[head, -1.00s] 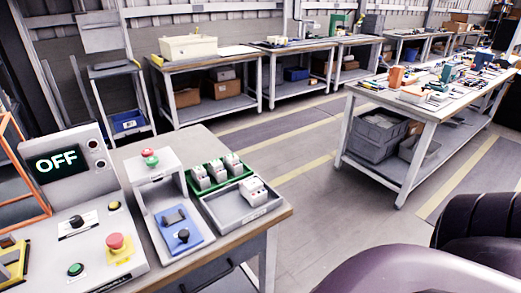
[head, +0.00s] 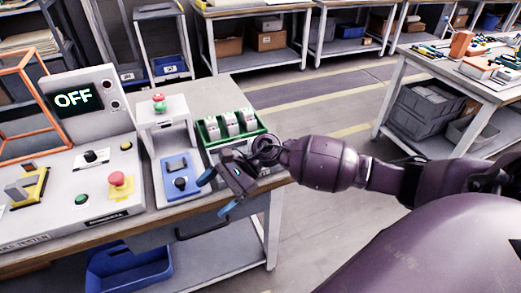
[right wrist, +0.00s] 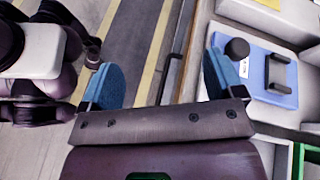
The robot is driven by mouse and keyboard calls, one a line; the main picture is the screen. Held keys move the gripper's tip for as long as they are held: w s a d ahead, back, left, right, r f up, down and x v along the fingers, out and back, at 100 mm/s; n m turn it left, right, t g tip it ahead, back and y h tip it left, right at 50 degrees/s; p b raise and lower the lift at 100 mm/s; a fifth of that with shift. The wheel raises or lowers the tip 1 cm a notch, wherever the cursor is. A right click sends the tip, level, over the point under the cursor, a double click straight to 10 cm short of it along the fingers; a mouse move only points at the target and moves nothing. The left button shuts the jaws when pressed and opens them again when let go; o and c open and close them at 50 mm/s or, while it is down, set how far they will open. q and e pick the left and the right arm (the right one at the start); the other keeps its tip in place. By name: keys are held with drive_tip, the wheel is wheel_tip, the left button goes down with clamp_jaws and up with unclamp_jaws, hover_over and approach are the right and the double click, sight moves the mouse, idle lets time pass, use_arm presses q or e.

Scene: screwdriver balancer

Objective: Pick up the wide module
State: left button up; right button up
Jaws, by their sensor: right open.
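My right gripper (head: 215,195) reaches in from the right over the front edge of the workbench, beside the blue switch plate. Its blue-tipped fingers are spread with nothing between them, as the right wrist view (right wrist: 162,82) also shows. A green tray (head: 213,147) behind the gripper holds three similar white modules (head: 231,124). I cannot make out the wide module now; the gripper and wrist cover the spot in front of the green tray where a grey tray with a white module showed earlier. My left gripper is not in view.
The blue switch plate (head: 180,178) with its knob sits on a grey stand left of the gripper. A control panel (head: 85,150) reading OFF, with a red button (head: 117,180), is further left. Open floor (head: 325,190) lies right of the bench.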

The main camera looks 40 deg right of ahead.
drive_tip(key=w+d+n+h, duration=0.2)
drive_tip(key=d+n, duration=0.1)
drive_tip(key=w+d+r+n+g+h, duration=0.1)
drive_tip(key=w+d+n+h, duration=0.1)
drive_tip(key=d+n+h, duration=0.1)
drive_tip(key=w+d+r+n+h, duration=0.1)
drive_tip(key=w+d+n+h, duration=0.1)
drive_tip(key=d, duration=0.3)
drive_tip(key=shift+r+n+h, duration=0.1)
drive_tip(key=shift+n+h, duration=0.3)
drive_tip(key=w+d+r+n+h, duration=0.1)
drive_tip(key=d, duration=0.2)
drive_tip(key=w+d+r+n+h, duration=0.1)
drive_tip(key=d+r+h, duration=0.1)
drive_tip(key=d, duration=0.1)
drive_tip(key=w+d+r+n+h, duration=0.1)
drive_tip(key=d+r+h, duration=0.1)
drive_tip(key=d, duration=0.1)
drive_tip(key=shift+w+r, duration=0.15)
drive_tip(key=shift+d+n, duration=0.25)
drive_tip(key=shift+n, duration=0.05)
drive_tip(key=f, duration=0.7)
drive_tip(key=f+b, duration=0.1)
drive_tip(key=f, duration=0.2)
drive_tip(key=shift+w+f, duration=0.2)
drive_tip(key=shift+w, duration=0.1)
drive_tip(key=c, duration=1.1)
